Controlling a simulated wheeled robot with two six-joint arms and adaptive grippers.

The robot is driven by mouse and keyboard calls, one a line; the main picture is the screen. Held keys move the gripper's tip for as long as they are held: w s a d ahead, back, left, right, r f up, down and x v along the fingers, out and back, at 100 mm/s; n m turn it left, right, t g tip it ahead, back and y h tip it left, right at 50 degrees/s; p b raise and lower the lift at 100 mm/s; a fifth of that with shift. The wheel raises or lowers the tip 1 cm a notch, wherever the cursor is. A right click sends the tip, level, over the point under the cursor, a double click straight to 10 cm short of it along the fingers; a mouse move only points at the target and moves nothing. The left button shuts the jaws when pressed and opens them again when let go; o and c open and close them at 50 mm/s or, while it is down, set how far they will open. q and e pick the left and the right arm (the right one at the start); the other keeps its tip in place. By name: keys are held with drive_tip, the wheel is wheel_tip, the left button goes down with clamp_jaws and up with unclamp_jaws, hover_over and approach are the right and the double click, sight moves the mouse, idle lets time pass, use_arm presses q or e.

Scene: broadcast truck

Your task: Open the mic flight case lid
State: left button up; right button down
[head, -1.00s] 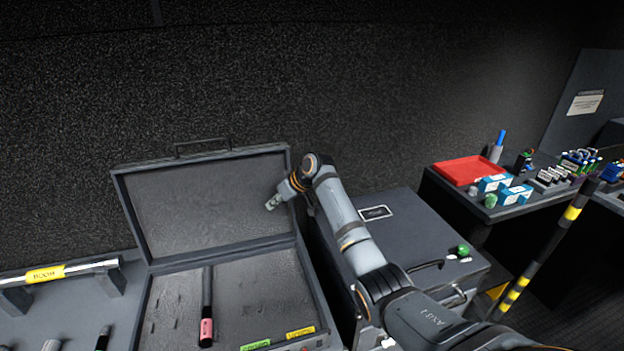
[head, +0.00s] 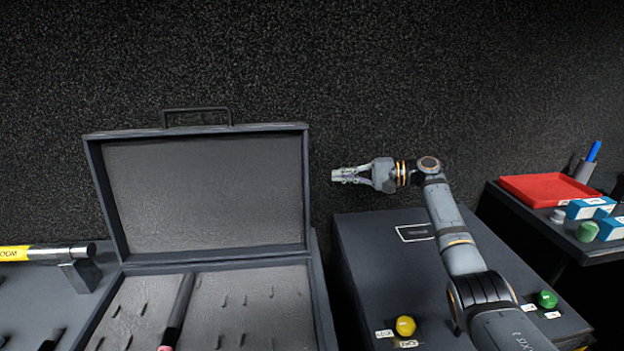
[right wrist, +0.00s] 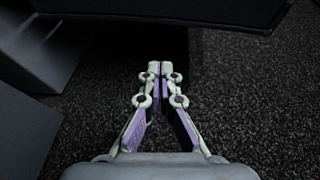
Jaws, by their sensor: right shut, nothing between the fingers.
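The mic flight case (head: 318,290) stands on the left of the head view with its lid (head: 205,195) raised upright and its handle (head: 197,111) on the top edge. One dark microphone with a pink end (head: 180,312) lies in the case's foam base, among several empty slots. My right gripper (head: 340,175) is to the right of the lid, apart from it, above the dark box, shut and empty. In the right wrist view its fingertips (right wrist: 154,68) meet. My left gripper is not in view.
A dark box (head: 365,245) with a yellow knob (head: 405,326) and a green knob (head: 547,299) stands right of the case. A red tray (head: 550,190) sits on the right-hand counter. A boom pole (head: 45,252) rests on a stand at the left.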

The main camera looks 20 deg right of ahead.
use_arm(q)
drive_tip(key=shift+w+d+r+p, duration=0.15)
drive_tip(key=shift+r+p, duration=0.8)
drive_tip(key=shift+p, duration=0.55)
use_arm(e)
drive_tip(key=w+a+r, duration=0.2)
drive_tip(key=a, duration=0.5)
drive_tip(key=shift+a+m+t+y, duration=0.3)
drive_tip(key=shift+t, duration=0.1)
drive_tip(key=shift+w, duration=0.1)
